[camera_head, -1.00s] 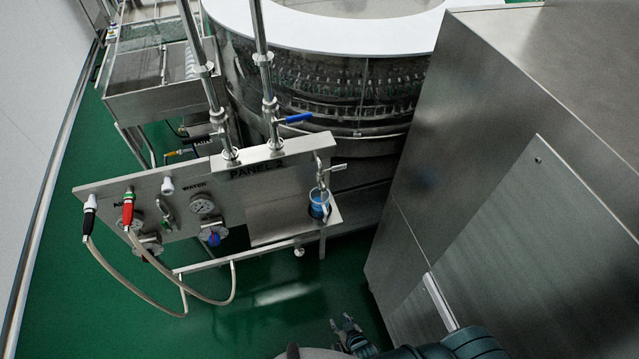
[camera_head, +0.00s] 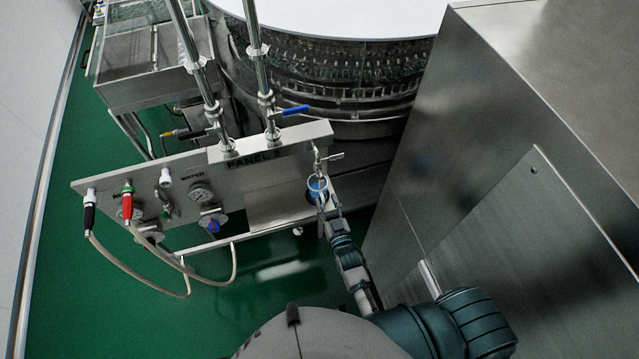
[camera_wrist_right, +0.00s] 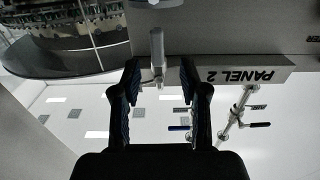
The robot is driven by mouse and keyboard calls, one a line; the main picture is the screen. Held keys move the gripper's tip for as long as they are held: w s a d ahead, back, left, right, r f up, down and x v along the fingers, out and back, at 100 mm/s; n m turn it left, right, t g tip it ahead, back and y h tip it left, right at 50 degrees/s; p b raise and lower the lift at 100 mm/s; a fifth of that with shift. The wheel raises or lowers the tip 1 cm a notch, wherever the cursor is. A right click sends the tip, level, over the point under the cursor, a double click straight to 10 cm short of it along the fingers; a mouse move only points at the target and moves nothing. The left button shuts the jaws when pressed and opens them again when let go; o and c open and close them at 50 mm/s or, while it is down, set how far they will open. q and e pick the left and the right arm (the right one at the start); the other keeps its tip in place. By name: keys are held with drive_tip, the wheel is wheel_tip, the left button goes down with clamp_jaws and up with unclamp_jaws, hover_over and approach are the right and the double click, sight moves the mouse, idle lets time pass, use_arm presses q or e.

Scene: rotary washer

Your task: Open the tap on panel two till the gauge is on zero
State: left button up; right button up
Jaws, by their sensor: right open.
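The steel panel marked PANEL 2 (camera_head: 280,205) stands at centre left in the head view. My left gripper is not in view.
A large steel cabinet (camera_head: 480,130) stands close to the right of my arm. Hoses (camera_head: 130,262) loop below the panel's left part. A blue-handled valve (camera_head: 294,111) sits on a pipe above the panel. Green floor (camera_head: 110,310) is clear at lower left.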

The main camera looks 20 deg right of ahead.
sight(322, 186)
drive_tip(key=w, duration=0.6)
drive_tip(key=shift+w+d+f, duration=0.1)
drive_tip(key=shift+w+d, duration=0.2)
drive_tip(key=shift+d, duration=0.05)
drive_tip(key=shift+w+a, duration=0.2)
drive_tip(key=shift+w, duration=0.3)
drive_tip(key=shift+a, duration=0.3)
drive_tip(key=shift+d, duration=0.1)
drive_tip(key=c, duration=0.7)
drive_tip(key=shift+d, duration=0.2)
clamp_jaws()
